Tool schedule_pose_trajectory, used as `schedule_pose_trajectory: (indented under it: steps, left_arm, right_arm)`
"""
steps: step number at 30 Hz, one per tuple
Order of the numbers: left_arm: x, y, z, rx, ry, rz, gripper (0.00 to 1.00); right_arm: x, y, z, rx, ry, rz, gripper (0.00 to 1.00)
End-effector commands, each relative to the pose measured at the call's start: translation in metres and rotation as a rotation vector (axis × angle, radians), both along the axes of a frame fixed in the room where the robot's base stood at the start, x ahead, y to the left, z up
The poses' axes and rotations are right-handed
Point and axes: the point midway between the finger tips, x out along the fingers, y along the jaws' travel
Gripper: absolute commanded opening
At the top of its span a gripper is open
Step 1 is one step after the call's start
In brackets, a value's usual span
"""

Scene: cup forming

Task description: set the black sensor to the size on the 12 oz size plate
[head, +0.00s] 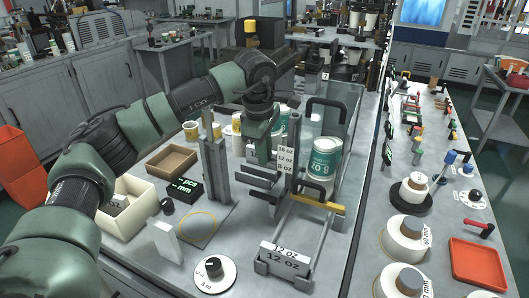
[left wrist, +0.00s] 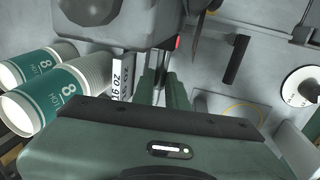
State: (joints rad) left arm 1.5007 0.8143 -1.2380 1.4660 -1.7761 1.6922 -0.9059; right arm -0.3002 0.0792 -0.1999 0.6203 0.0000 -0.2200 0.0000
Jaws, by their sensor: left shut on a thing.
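The size plates (head: 286,158) read 16 oz, 12 oz and 8 oz, one above another, on an upright post at mid-table. The 12 oz plate is the middle one. Their edge shows, lettering turned, in the left wrist view (left wrist: 122,78). My left gripper (head: 266,163) points down just left of the plates, beside the post. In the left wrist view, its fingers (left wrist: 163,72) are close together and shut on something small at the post. The black sensor is mostly hidden there; I cannot make out its exact height against the plates. My right gripper is not in view.
Green-and-white cups (head: 325,160) stand right of the post. A tall grey bracket (head: 215,160) stands to the left. In front are a frame with 12 oz labels (head: 283,257) and a dial (head: 208,273). A black pcs/min display (head: 185,189) and open boxes lie left.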

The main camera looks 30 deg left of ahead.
Motion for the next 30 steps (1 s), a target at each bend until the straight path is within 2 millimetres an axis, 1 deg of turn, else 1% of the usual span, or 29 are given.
schedule_pose_trajectory:
  steps: [6,14,15,16,17,26,30]
  left_arm:
    - [0.001,0.0,0.027,-0.001,-0.002,0.0,0.0]
    - [0.0,0.0,0.025,0.0,-0.001,0.0,0.0]
    - [0.0,0.0,0.025,0.0,0.0,0.0,0.22]
    - [0.0,0.0,0.025,0.0,0.0,0.0,0.3]
    - [0.0,0.0,0.025,0.0,0.0,0.0,0.36]
    - [0.0,0.0,0.026,0.0,0.0,0.0,0.36]
    - [-0.001,0.0,0.036,0.0,-0.002,0.0,0.36]
  right_arm:
    - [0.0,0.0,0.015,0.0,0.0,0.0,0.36]
    - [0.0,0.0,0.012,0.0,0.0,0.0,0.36]
    - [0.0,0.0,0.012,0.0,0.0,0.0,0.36]
    - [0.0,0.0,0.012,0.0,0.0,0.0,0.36]
    - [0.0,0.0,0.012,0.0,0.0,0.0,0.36]
    - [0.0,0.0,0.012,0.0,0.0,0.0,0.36]
    - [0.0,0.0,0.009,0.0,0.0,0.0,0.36]
